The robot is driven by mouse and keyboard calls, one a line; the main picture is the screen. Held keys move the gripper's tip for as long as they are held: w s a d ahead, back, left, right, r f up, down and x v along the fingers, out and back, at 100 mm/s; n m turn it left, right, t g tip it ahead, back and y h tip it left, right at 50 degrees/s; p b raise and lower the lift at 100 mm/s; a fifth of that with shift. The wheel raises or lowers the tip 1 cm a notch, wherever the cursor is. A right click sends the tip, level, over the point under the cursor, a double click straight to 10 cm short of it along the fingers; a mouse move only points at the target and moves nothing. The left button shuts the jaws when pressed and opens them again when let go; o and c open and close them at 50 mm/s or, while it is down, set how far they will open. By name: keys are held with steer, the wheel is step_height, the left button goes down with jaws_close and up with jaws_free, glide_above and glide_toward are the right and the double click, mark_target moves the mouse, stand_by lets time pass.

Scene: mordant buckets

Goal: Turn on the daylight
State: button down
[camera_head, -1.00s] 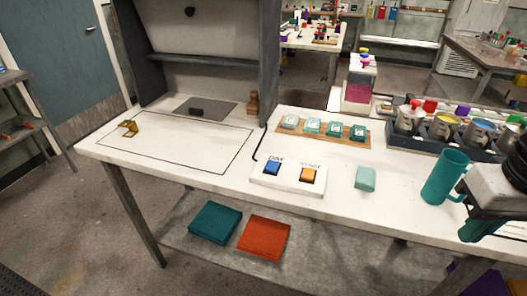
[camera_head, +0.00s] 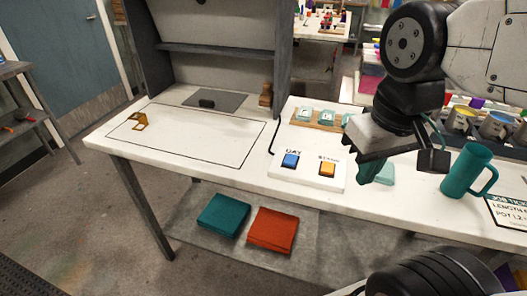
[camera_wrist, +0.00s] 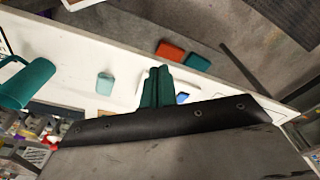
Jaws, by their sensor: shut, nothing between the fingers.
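A white switch panel (camera_head: 307,182) lies on the white table. It bears a blue button (camera_head: 290,160) labelled DAY and an orange button (camera_head: 327,170) whose label is too small to read surely. In the wrist view the blue button (camera_wrist: 182,98) shows just right of the fingers, and the orange one is hidden. My gripper (camera_head: 367,170) has teal fingers, shut and empty. In the head view it appears right of the panel, in front of the pale teal block; its height above the table is hard to tell. The fingers also show in the wrist view (camera_wrist: 157,85).
A pale teal block (camera_head: 385,174) and a teal mug (camera_head: 468,171) stand right of the panel. Small teal-topped pots sit on a wooden strip (camera_head: 300,122) behind it. A brass piece (camera_head: 139,121) lies at left. The outlined table area (camera_head: 205,140) is mostly clear.

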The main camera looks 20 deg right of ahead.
steer(key=shift+w+a, duration=0.1)
steer(key=shift+a, duration=0.05)
steer(key=n+g, duration=0.2)
steer(key=n, duration=0.9)
glide_above(289, 163)
steer(key=w+d, duration=0.1)
steer(key=w, duration=0.1)
steer(key=shift+d+r+y, duration=0.2)
steer(key=shift+r+y, duration=0.1)
steer(key=shift+y, duration=0.1)
steer(key=f, duration=0.4)
steer(key=s+f, duration=0.1)
steer(key=f, duration=0.4)
steer(key=a+f, duration=0.1)
steer(key=f, duration=0.4)
steer(key=shift+s, duration=0.3)
